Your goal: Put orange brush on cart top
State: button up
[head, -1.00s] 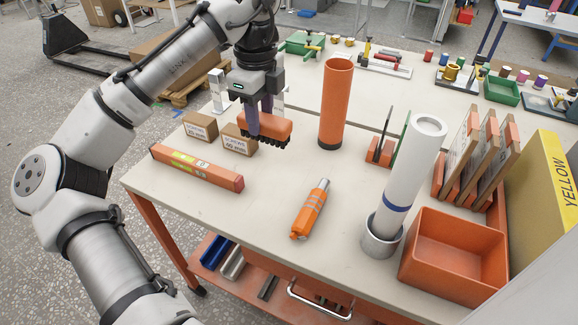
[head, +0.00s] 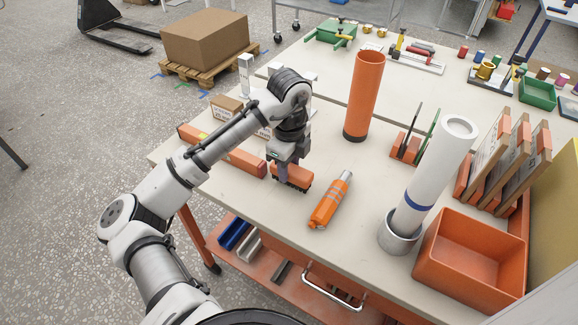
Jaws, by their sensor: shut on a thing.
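The orange brush (head: 296,177), a block with dark bristles underneath, is in my gripper (head: 284,166). My gripper points down and is shut on the brush. The brush is level, at or very close to the pale cart top (head: 270,205), left of the orange cylinder tool. I cannot tell whether the bristles touch the surface. My gripper hides part of the brush's upper left side.
An orange cylinder tool (head: 330,200) lies just right of the brush. A long orange box (head: 235,156) and cardboard boxes (head: 226,108) are on the left. A tall orange tube (head: 363,95), a white tube (head: 430,180) and an orange bin (head: 470,255) stand to the right.

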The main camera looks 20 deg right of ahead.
jog(key=shift+f, duration=0.55)
jog(key=shift+f, duration=0.15)
jog(key=o, duration=1.1)
notch_tip(320, 180, up, 12)
jog(key=shift+r+b, duration=0.2)
jog(key=shift+b, duration=0.6)
